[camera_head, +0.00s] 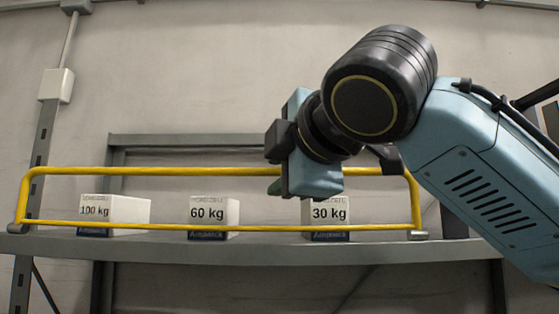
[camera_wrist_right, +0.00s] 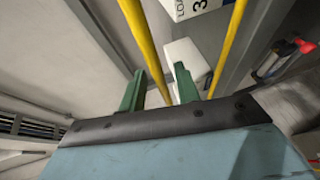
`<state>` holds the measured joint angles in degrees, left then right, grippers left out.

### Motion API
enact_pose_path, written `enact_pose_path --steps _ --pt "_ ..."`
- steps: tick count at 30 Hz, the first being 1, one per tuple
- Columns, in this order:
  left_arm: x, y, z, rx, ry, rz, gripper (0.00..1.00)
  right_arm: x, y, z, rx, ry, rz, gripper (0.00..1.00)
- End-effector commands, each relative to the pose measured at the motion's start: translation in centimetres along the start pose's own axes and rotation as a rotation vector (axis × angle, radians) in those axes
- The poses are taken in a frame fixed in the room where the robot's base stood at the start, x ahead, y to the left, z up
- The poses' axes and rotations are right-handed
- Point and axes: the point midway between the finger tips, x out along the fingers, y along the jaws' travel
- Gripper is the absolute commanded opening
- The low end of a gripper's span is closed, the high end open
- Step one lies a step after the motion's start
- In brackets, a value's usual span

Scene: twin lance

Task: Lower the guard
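The guard is a yellow tubular frame (camera_head: 130,171), standing upright along the front of a grey shelf (camera_head: 150,250). Its top bar runs across above the boxes and its lower bar runs along the shelf edge. My right gripper (camera_head: 278,184) is at the top bar, right of its middle, and hides part of it. In the right wrist view its two green fingers (camera_wrist_right: 160,88) are apart. One yellow bar passes between them in the picture; I cannot tell whether it touches either finger. My left gripper is not in view.
Three white boxes stand on the shelf behind the guard: 100 kg (camera_head: 120,209), 60 kg (camera_head: 213,212) and 30 kg (camera_head: 328,212). A grey post (camera_head: 44,135) with a white box on top stands at left. The space in front of the guard's left half is clear.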

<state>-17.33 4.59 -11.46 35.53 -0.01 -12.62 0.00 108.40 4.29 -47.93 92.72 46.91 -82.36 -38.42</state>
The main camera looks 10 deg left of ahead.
Motion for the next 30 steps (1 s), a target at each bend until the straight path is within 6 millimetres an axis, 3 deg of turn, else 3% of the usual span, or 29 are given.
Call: enact_pose_path --steps 11,18,30 --pt "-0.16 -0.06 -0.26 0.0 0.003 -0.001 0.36 0.64 -0.07 0.04 0.001 -0.001 -0.001 0.32" --pt "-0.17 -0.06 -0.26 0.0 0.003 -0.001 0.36 0.61 -0.05 0.04 0.001 0.0 0.0 0.01" --pt "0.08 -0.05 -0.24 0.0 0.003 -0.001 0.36 0.49 -0.14 0.15 -0.001 -0.003 0.007 0.0"
